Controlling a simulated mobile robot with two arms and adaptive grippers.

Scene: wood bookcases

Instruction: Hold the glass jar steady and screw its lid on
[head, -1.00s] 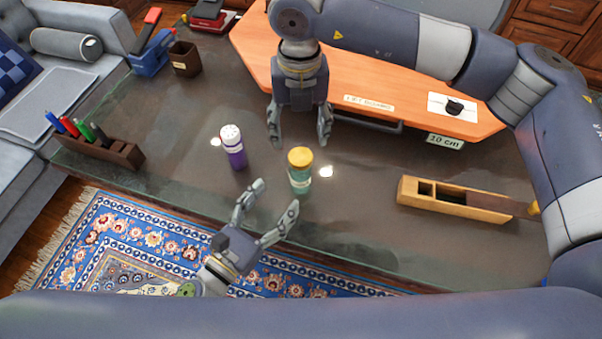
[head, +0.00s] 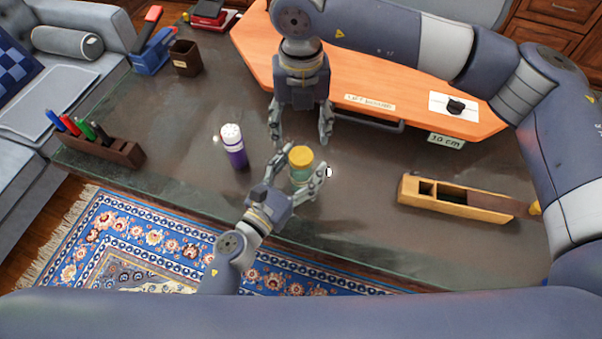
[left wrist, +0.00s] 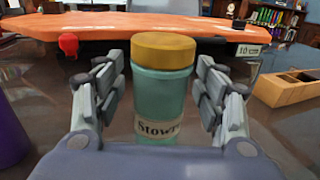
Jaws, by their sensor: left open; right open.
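The glass jar (head: 300,174) is teal and stands upright on the dark glass-topped table, with its yellow lid (head: 301,155) on top. I cannot tell how tightly the lid sits. In the left wrist view the jar (left wrist: 161,98) shows a label reading "Stow", partly cut off, below the lid (left wrist: 163,50). My left gripper (head: 300,160) is open, with one finger on each side of the jar; gaps show beside the jar in the left wrist view. My right gripper (head: 301,138) is open and empty, pointing down just behind the jar.
A purple bottle with a white top (head: 233,146) stands left of the jar. A pen holder (head: 112,150) is at far left, and a wooden box (head: 455,198) lies right. An orange raised board (head: 380,88) is behind. The table's front edge is near.

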